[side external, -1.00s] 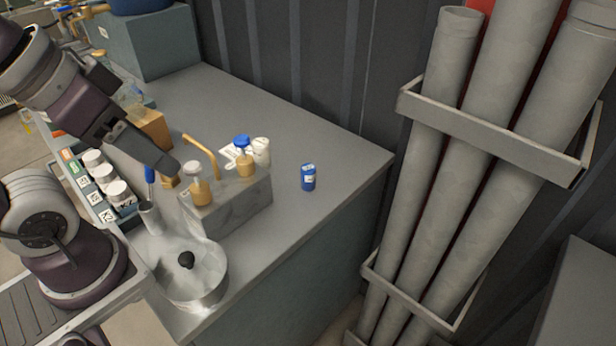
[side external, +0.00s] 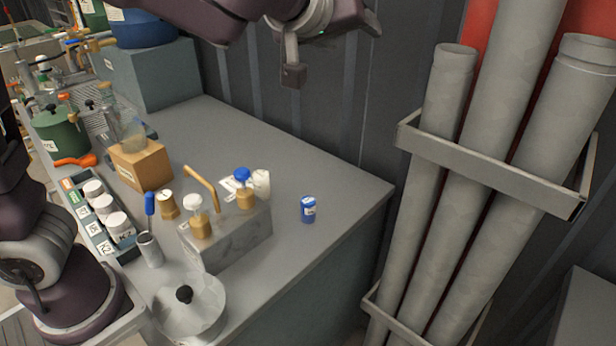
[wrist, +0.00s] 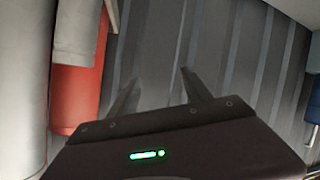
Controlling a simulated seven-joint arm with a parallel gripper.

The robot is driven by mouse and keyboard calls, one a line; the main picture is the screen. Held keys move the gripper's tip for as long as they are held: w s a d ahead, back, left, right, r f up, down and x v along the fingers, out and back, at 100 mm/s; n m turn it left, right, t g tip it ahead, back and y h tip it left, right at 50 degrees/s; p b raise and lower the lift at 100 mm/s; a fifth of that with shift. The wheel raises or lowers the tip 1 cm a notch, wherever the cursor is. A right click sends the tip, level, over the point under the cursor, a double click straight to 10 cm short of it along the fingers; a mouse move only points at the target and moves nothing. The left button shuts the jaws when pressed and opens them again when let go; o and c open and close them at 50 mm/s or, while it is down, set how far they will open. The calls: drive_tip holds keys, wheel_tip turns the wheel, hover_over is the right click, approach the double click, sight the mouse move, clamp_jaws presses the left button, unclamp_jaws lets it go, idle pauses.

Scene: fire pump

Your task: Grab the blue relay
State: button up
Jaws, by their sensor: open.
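The blue relay, a small blue cylinder with a white label (side external: 308,209), stands upright on the grey worktop, right of the grey block, in the side view. My gripper (side external: 293,75) is high above the back of the worktop, by the dark wall, up and slightly left of the relay in the picture. In the wrist view my gripper (wrist: 157,85) has its two fingers spread with nothing between them. That view faces the ribbed wall, and the relay does not show there.
A grey block (side external: 235,240) with brass fittings stands left of the relay. Further left are a wooden block (side external: 141,166), a tray of white jars (side external: 82,213) and a metal pot (side external: 190,312). Racked pipes (side external: 480,150) stand at right. Worktop behind the relay is clear.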

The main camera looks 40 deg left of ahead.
sight(308, 206)
drive_tip(key=s+a+f+n+g+y, duration=0.1)
drive_tip(key=s+a+f+g+y, duration=0.15)
drive_tip(key=f, duration=0.25)
drive_tip(key=s+a+f+n+g+y, duration=0.1)
drive_tip(key=s+a+f+g+y, duration=0.1)
drive_tip(key=f+y, duration=0.25)
drive_tip(key=shift+h, duration=0.6)
drive_tip(key=f, duration=2.6)
drive_tip(key=shift+w+a+f, duration=0.1)
drive_tip(key=shift+w+f, duration=0.15)
drive_tip(key=shift+w, duration=0.05)
drive_tip(key=x, duration=0.6)
drive_tip(key=shift+w+f, duration=0.1)
drive_tip(key=shift+f, duration=0.2)
drive_tip(key=shift+w+a+f, duration=0.15)
drive_tip(key=shift+w+a, duration=0.1)
clamp_jaws()
